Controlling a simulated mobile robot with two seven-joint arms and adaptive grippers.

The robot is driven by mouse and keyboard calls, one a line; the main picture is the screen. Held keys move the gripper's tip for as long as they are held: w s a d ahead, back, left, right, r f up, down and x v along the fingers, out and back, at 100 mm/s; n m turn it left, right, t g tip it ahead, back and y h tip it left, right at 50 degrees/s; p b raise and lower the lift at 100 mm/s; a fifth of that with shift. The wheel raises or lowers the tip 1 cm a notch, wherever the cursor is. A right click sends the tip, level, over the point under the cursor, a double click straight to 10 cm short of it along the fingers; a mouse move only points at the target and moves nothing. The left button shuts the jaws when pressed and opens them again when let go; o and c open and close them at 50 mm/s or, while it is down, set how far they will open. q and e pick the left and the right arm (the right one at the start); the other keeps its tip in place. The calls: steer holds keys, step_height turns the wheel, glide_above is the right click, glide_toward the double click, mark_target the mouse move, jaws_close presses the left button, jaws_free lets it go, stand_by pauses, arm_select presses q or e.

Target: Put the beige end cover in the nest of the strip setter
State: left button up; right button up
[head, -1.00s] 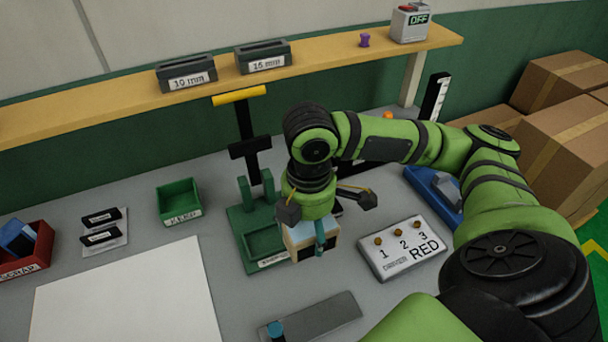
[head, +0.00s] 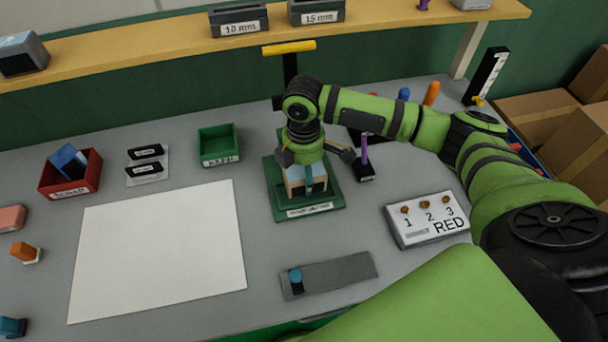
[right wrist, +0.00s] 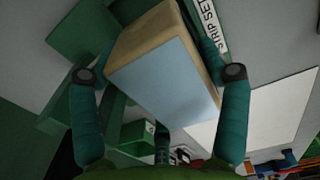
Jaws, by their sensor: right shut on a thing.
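The beige end cover (head: 294,187) is a small beige block, held upright under my right gripper (head: 308,176) in the head view. The green strip setter (head: 275,198) stands below, with a yellow-handled lever behind. The cover is over its front nest area. The gripper hides most of the nest, so I cannot tell whether the cover touches the nest floor. My left gripper is not in view.
A grey plate (head: 340,275) lies in front. A green bin (head: 218,146) and a white sheet (head: 160,250) are left.

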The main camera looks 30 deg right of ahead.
step_height(320, 180, down, 2)
steer(key=shift+f, duration=0.3)
steer(key=shift+f, duration=0.15)
steer(key=o, duration=1.2)
steer(key=shift+o, duration=0.2)
step_height(320, 180, up, 12)
steer(key=shift+r+b, duration=0.2)
steer(key=shift+b, duration=0.9)
